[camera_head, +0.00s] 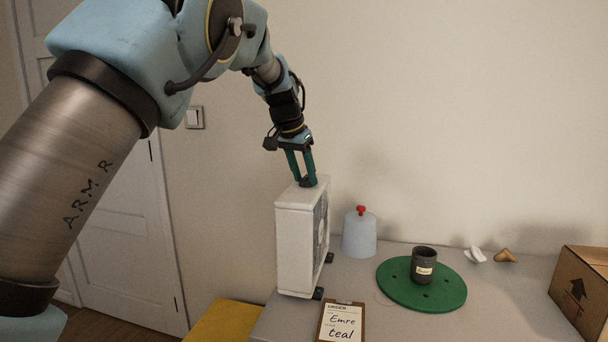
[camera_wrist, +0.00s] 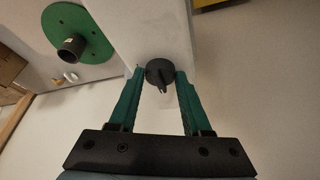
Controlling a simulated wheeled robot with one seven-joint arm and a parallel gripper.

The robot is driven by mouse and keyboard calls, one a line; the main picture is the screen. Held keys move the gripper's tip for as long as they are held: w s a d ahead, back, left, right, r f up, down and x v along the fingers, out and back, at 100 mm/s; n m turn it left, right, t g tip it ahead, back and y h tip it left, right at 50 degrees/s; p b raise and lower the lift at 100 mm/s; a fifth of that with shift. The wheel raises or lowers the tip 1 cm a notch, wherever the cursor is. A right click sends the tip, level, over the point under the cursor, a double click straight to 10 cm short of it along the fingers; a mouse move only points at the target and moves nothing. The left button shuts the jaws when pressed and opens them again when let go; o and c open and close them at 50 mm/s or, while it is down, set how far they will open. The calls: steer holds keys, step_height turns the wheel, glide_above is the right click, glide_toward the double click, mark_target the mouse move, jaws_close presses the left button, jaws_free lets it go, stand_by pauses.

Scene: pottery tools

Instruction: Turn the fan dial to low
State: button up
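The fan (camera_head: 298,240) is a white box standing upright at the left end of the table, its grille facing right. Its dark round dial (camera_wrist: 159,73) is on the top face, with a raised pointer. My gripper (camera_head: 308,180) points down over the fan's top. In the wrist view my gripper (camera_wrist: 160,74) has its two green fingers apart, one on each side of the dial. I cannot tell whether the fingertips touch it. The dial's setting marks are not readable.
A green round board (camera_head: 422,285) carries a dark cup (camera_head: 424,265). A pale blue jar (camera_head: 360,234) with a red knob stands just behind the fan. An order clipboard (camera_head: 341,322) lies in front. A cardboard box (camera_head: 584,290) is at the right.

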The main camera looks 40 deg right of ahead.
jaws_close()
